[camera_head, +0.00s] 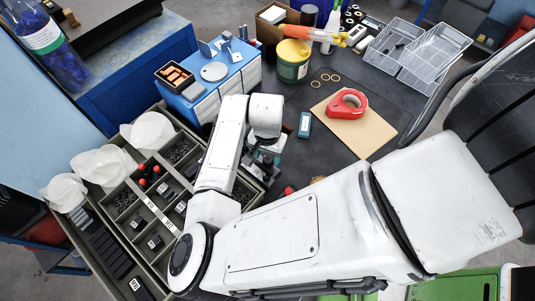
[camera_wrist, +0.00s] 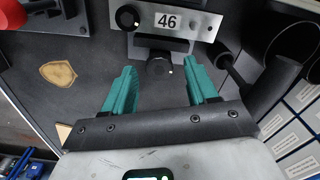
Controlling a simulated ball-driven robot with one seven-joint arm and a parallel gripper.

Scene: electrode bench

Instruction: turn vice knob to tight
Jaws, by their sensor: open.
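In the wrist view a grey metal fixture with a "46" plate (camera_wrist: 168,22) stands at the top. It looks like the vice. A round black knob (camera_wrist: 159,67) sticks out below the plate, between the tips of my gripper (camera_wrist: 158,68). My two teal fingers are apart, one on each side of this knob, with visible gaps. Another black knob (camera_wrist: 127,17) sits left of the number. I cannot tell from the frames how tight the vice is. In the head view my gripper (camera_head: 264,155) is low beside the parts tray, and my arm hides most of the fixture.
A parts tray (camera_head: 164,211) lies left of my gripper. A blue drawer unit (camera_head: 238,83) stands behind it. A small teal box (camera_head: 305,125) and a brown board (camera_head: 375,137) with a red tape dispenser (camera_head: 347,103) lie to the right. A wooden shield (camera_wrist: 58,73) shows in the wrist view.

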